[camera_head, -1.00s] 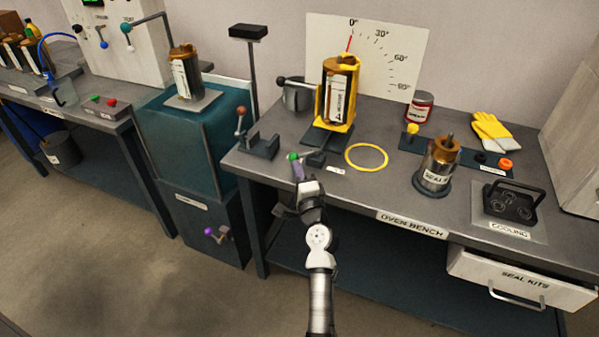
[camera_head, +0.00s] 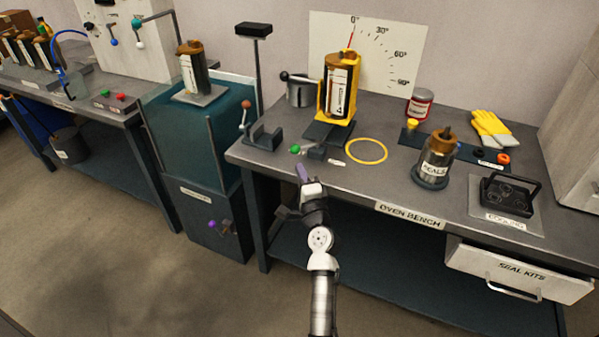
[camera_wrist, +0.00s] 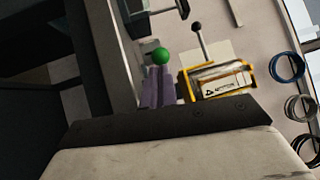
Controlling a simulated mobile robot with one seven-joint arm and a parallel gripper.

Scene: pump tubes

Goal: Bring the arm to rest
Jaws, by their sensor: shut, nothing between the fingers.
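My gripper (camera_head: 303,173) is shut and empty, just off the front edge of the oven bench (camera_head: 297,170). Its purple fingers also show in the wrist view (camera_wrist: 157,92). A green knob (camera_head: 295,149) stands at the front edge of the bench, just beyond my fingertips; in the wrist view it appears right above the fingers (camera_wrist: 162,57). There is a visible gap between the fingers and the knob in the head view. My arm reaches up from the bottom middle of the head view.
A yellow cradle holding a labelled canister (camera_head: 339,88) stands behind the knob. A yellow ring (camera_head: 366,151) lies on the bench to the right. A metal seals pot (camera_head: 434,165) and a black cooling rack (camera_head: 506,197) stand farther right. The floor (camera_head: 110,240) at left is clear.

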